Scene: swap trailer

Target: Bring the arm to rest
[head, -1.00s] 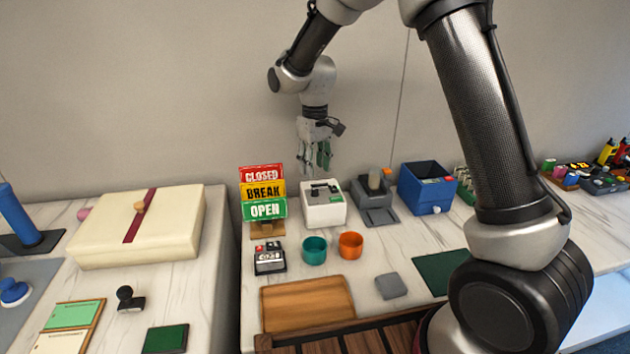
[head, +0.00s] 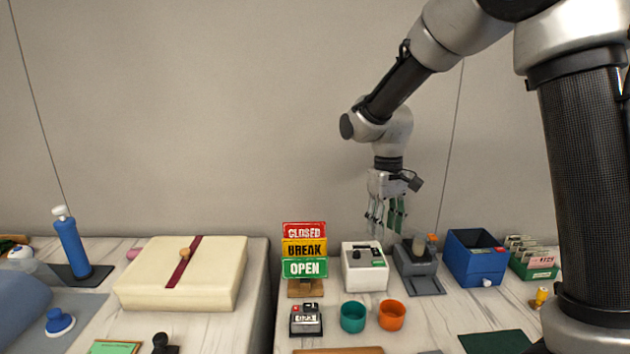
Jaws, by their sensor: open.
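My gripper (head: 387,222) hangs fingers down at the end of my arm, in front of the wall and above the back of the counter. Its fingers are apart and nothing shows between them. In the picture it is just above the white box with a dark top fitting (head: 364,268) and the grey device (head: 418,268). It looks clear of both, though the depth is hard to judge. My arm comes in from the upper right.
A sign stack reading CLOSED, BREAK, OPEN (head: 304,252) stands left of the white box. A blue bin (head: 474,258) and a green card box (head: 534,262) are right. A teal cup (head: 353,317) and an orange cup (head: 392,315) stand in front. A cream box (head: 190,275) lies left.

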